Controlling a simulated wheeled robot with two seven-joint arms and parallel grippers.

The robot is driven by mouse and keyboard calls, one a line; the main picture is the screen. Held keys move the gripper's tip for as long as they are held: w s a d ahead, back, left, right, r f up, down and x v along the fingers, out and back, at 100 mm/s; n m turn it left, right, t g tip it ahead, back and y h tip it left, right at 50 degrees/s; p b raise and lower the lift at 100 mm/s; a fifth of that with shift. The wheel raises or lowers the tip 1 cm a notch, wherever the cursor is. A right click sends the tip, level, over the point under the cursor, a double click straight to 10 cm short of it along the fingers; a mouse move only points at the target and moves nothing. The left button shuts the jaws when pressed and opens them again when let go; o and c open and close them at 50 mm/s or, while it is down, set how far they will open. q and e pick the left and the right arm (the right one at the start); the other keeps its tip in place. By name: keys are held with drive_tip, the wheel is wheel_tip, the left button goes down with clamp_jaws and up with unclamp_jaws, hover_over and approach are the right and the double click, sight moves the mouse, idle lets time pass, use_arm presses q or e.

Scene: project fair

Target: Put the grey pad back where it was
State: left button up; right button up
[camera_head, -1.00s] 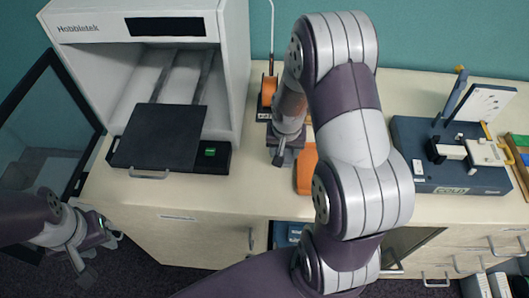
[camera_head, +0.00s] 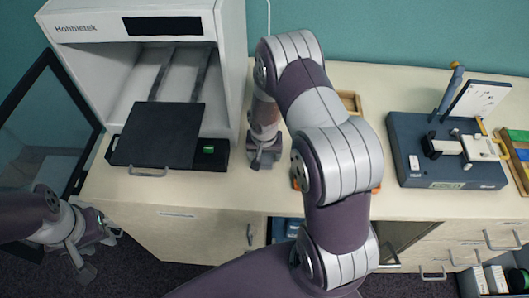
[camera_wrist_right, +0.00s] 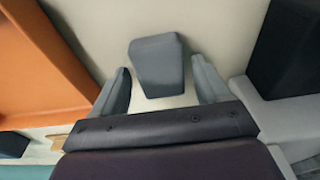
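The grey pad (camera_wrist_right: 157,62) is a small grey block with slanted sides, seen on the cream worktop in the right wrist view. My right gripper (camera_head: 261,160) points down at the worktop, just right of the white machine. In the wrist view its two fingers stand apart on either side of the pad, with a visible gap on each side. In the head view I cannot pick out the pad from the gripper. My left gripper (camera_head: 98,254) hangs at the lower left, in front of the cabinet, its fingers apart and empty.
The white machine (camera_head: 225,70) stands open with a dark plate (camera_head: 155,135) pulled forward. An orange tray (camera_wrist_right: 40,60) lies beside the pad, mostly hidden behind my right arm in the head view. A blue device (camera_head: 410,150) stands at the right.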

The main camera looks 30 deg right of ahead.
sight(264, 161)
drive_tip(key=shift+r+p, duration=0.3)
drive_tip(key=shift+r, duration=0.35)
wheel_tip(264, 161, up, 10)
drive_tip(key=s, duration=0.2)
drive_tip(key=s+a+r+n+y, duration=0.1)
drive_tip(key=s+a+r+n, duration=0.5)
drive_tip(key=s, duration=0.5)
drive_tip(key=shift+s+a+r+n+b, duration=0.15)
drive_tip(key=shift+a+r+n+b, duration=0.25)
drive_tip(key=shift+a, duration=0.55)
drive_tip(key=shift+s+a, duration=0.1)
drive_tip(key=shift+s, duration=0.1)
drive_tip(key=shift+w, duration=0.15)
